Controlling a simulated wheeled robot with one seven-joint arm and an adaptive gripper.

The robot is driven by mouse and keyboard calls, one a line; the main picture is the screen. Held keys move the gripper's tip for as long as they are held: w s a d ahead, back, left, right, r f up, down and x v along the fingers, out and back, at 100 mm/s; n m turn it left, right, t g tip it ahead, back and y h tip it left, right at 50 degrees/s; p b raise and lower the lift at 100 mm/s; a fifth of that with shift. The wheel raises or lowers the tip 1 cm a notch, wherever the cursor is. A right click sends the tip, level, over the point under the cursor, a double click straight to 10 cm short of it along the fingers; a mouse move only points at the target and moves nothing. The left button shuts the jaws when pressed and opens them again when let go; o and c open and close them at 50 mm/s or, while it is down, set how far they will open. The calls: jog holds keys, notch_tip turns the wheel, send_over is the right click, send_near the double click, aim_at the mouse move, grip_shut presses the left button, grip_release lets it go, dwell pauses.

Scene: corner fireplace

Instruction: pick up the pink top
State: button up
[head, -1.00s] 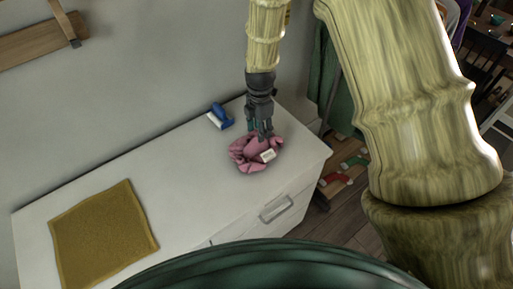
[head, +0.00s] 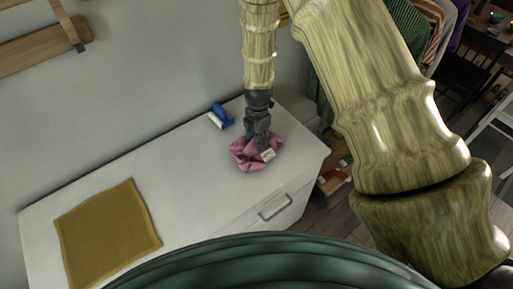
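The pink top (head: 245,157) lies crumpled on the white cabinet top near its right end, in the head view. A small white label or tag (head: 268,155) shows on its right part. My gripper (head: 259,148) points down with its fingers at the pink cloth, lower than the top's far edge in the picture. The fingertips are small and partly lost against the cloth, so I cannot tell whether they are apart or closed on it.
A blue and white object (head: 221,116) sits just left of my gripper on the white cabinet (head: 180,180). A mustard cloth (head: 107,232) lies flat at the left. Hanging clothes (head: 408,30) and a dark chair (head: 470,62) are at the right. The cabinet's middle is clear.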

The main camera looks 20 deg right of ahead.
grip_shut()
